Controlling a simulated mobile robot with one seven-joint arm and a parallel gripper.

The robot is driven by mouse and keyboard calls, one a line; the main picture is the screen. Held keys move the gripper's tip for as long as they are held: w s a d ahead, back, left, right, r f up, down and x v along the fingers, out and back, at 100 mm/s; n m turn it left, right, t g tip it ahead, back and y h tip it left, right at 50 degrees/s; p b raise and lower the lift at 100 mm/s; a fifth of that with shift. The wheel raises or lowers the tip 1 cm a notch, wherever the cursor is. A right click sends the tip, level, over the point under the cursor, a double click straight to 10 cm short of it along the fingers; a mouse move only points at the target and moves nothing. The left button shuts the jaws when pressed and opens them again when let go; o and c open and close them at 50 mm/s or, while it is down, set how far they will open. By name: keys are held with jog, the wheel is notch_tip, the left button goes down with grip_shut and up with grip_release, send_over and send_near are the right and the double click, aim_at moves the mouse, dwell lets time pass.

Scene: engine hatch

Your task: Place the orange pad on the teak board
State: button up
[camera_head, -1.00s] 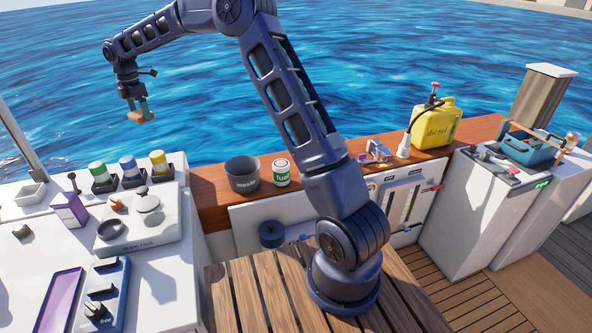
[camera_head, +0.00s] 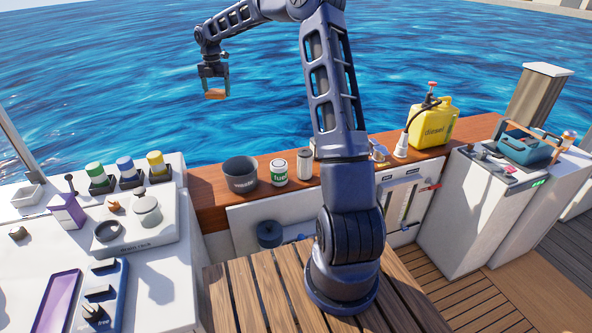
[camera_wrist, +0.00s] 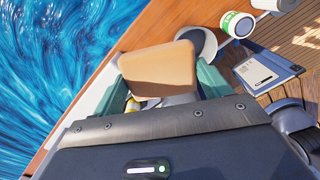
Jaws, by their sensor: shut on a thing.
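My gripper (camera_head: 215,84) is shut on the orange pad (camera_head: 216,95), a small tan-orange block. It holds the pad in the air, against the water in the head view, high above the back ledge. In the wrist view the pad (camera_wrist: 158,66) sits between the two green fingers and hides part of what lies below. A reddish-brown wooden ledge (camera_head: 208,190) runs along the back, and a slatted wooden surface (camera_head: 250,290) lies in front of it. I cannot tell which of them is the teak board.
On the ledge stand a grey "waste" bucket (camera_head: 241,174), a "fuel" can (camera_head: 279,172), a grey cylinder (camera_head: 305,163) and a yellow diesel canister (camera_head: 431,124). The white counter at left holds several colored cups, a drain rack (camera_head: 140,240) and a purple tray (camera_head: 60,300).

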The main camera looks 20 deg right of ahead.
jog(key=d+n, duration=0.2)
jog(key=d, duration=1.4)
jog(key=r+n, duration=0.2)
jog(key=n, duration=0.1)
send_over(294, 160)
jog(key=f, duration=3.8)
jog(key=shift+s+f, duration=0.1)
jog(key=shift+s, duration=0.1)
jog(key=shift+f, duration=0.15)
jog(key=o, duration=1)
